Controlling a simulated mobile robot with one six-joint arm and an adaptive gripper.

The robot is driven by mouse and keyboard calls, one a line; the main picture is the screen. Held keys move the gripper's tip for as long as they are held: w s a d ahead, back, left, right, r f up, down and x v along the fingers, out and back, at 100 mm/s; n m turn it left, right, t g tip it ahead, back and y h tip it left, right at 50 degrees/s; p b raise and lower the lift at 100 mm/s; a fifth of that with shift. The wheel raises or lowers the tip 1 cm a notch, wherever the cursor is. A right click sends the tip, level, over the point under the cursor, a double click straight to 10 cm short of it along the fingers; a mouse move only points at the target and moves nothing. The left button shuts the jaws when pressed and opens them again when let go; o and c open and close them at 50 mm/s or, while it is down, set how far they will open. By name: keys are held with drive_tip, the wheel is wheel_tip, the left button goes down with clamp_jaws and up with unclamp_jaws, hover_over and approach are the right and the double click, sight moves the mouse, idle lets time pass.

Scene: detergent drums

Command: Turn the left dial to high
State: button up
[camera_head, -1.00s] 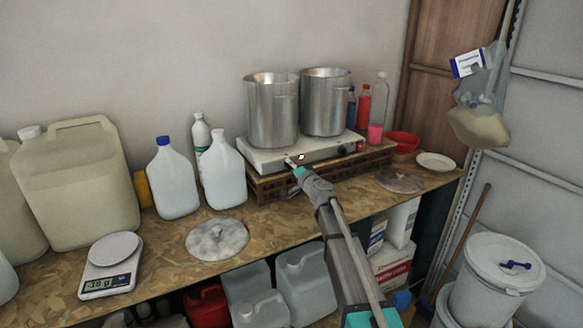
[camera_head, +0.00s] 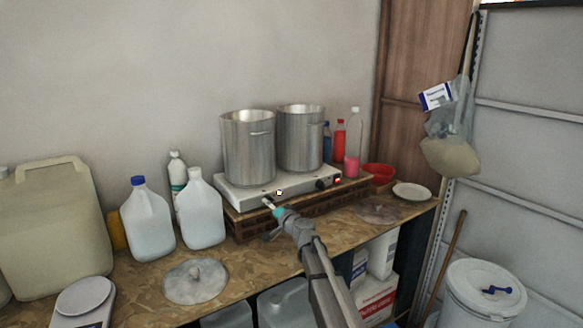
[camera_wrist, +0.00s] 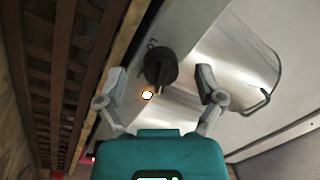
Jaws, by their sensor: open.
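The hot plate (camera_head: 300,187) is a pale two-burner unit with two steel pots on it. Its left dial (camera_wrist: 160,66) is a round black knob in the wrist view, with a pale mark at its lower edge. I cannot read its setting. In the head view the left dial is hidden at my gripper. My gripper (camera_wrist: 160,74) is open, with one finger on each side of the dial and visible gaps to both. In the head view my gripper (camera_head: 269,204) is at the plate's left front face. The right dial (camera_head: 322,184) is black, near a red switch (camera_head: 338,181).
The hot plate stands on a brown slatted crate (camera_head: 290,215). A left pot (camera_head: 249,148) and a right pot (camera_head: 300,140) stand close above. A small bright spot (camera_wrist: 147,95) glows beside the dial. White jugs (camera_head: 200,212) stand left; a red bowl (camera_head: 378,173) stands right.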

drive_tip(key=s+d+f+n+g, duration=0.1)
drive_tip(key=s+f, duration=0.1)
drive_tip(key=s, duration=0.1)
drive_tip(key=s+d+f+n+g, duration=0.1)
drive_tip(key=s+f+g, duration=0.1)
drive_tip(key=s, duration=0.2)
drive_tip(key=s+d+f+n+g, duration=0.1)
drive_tip(key=s+f+n+g, duration=0.1)
drive_tip(key=s, duration=0.2)
drive_tip(key=shift+d, duration=0.25)
drive_tip(key=s+d+f+g+h, duration=0.3)
drive_tip(key=s+d+f, duration=0.1)
drive_tip(key=s+d, duration=0.3)
drive_tip(key=s+d+f+g+h, duration=0.3)
drive_tip(key=s+d, duration=0.5)
drive_tip(key=s, duration=0.4)
drive_tip(key=s+d+f+g+h, duration=0.3)
drive_tip(key=s+d+f+h, duration=0.2)
drive_tip(key=s+d, duration=0.3)
drive_tip(key=shift+s+f+m, duration=0.3)
drive_tip(key=shift+s+f, duration=0.05)
drive_tip(key=shift+s, duration=0.3)
drive_tip(key=shift+a, duration=0.1)
